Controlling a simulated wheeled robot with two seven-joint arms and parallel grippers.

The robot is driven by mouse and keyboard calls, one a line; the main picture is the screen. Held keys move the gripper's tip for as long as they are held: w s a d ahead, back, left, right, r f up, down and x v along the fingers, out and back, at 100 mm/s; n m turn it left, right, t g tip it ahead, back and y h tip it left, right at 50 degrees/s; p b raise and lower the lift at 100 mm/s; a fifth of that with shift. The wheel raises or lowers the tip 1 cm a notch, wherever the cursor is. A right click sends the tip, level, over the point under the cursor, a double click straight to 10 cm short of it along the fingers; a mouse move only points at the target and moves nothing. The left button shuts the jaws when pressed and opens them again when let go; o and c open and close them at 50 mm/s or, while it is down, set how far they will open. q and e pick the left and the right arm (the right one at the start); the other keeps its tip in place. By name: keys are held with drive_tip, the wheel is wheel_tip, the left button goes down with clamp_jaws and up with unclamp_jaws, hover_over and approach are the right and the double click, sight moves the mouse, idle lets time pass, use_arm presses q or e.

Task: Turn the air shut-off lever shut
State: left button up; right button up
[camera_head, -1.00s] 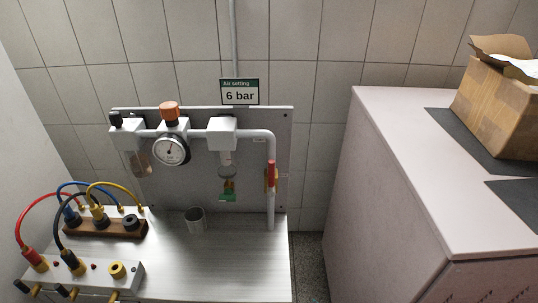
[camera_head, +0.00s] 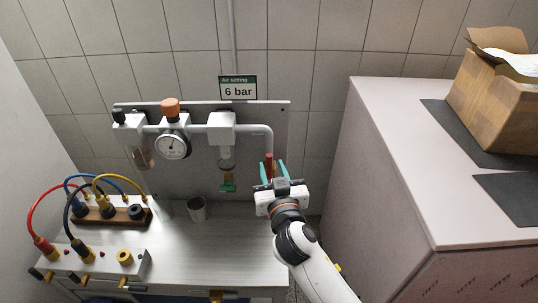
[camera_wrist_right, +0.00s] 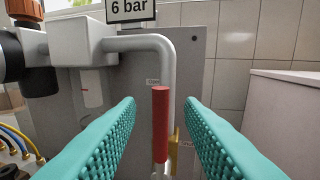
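The red shut-off lever (camera_head: 269,163) stands upright on the vertical end of the white air pipe (camera_head: 258,129), at the right of the grey panel. It also shows in the right wrist view (camera_wrist_right: 160,122), with a yellow part beside it at its lower right. My right gripper (camera_head: 274,174) is open, its teal fingers pointing at the lever. In the right wrist view the lever stands between the two fingers (camera_wrist_right: 160,130), with a gap on each side. The lever's lower end is hidden by the gripper in the head view. My left gripper is not in view.
The panel carries a gauge (camera_head: 172,146) and an orange knob (camera_head: 170,108) left of the lever. A metal cup (camera_head: 197,208) and a hose manifold (camera_head: 100,262) stand on the bench. A large pale cabinet (camera_head: 375,180) stands close on the right.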

sight(270, 161)
drive_tip(key=shift+w+a, duration=0.2)
drive_tip(key=shift+w, duration=0.95)
drive_tip(key=shift+w+a, duration=0.2)
drive_tip(key=shift+w, duration=0.9)
clamp_jaws()
